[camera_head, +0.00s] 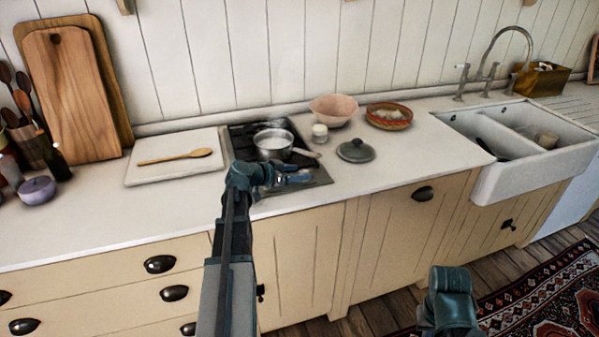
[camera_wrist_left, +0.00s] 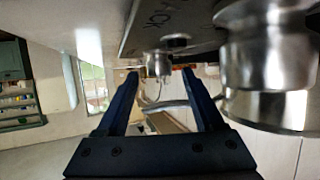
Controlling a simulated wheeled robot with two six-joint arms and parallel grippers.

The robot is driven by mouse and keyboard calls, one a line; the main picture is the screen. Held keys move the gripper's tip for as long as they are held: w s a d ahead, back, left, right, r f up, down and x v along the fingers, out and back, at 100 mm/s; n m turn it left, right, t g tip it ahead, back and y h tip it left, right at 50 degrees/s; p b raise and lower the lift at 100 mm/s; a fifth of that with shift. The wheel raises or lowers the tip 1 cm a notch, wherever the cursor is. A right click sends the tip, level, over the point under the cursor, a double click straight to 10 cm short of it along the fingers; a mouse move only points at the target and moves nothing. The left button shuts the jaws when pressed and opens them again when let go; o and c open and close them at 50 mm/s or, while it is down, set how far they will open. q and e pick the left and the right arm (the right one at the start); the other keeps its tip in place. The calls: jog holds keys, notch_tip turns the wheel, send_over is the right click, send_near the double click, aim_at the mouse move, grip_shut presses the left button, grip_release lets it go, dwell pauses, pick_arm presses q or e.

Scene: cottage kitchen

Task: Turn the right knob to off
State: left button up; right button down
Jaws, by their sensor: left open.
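The dark hob (camera_head: 318,176) is set in the counter, with a steel saucepan (camera_head: 272,142) on it. My left gripper (camera_head: 298,178) is over the front part of the hob, and my arm hides much of that edge. In the left wrist view a small metal knob (camera_wrist_left: 158,64) shows between the two tips of the open left gripper (camera_wrist_left: 160,74). I cannot tell whether the fingers touch it. The knob's setting is not readable.
A board with a wooden spoon (camera_head: 178,157) lies left of the hob. A jar (camera_head: 319,133), a grey lid (camera_head: 356,151), a pink bowl (camera_head: 333,109) and a patterned bowl (camera_head: 389,116) stand to its right. A white sink (camera_head: 500,180) is farther right. The front counter is clear.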

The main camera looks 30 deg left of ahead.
pick_arm(q)
jog(key=p+v, duration=0.4)
jog(key=v, duration=0.7)
jog(key=shift+s+r, duration=0.15)
jog(key=shift+s, duration=0.15)
jog(key=shift+s+a+r, duration=0.1)
jog(key=shift+s+a, duration=0.1)
jog(key=shift+s, duration=0.3)
pick_arm(e)
jog(key=shift+r, duration=2.45)
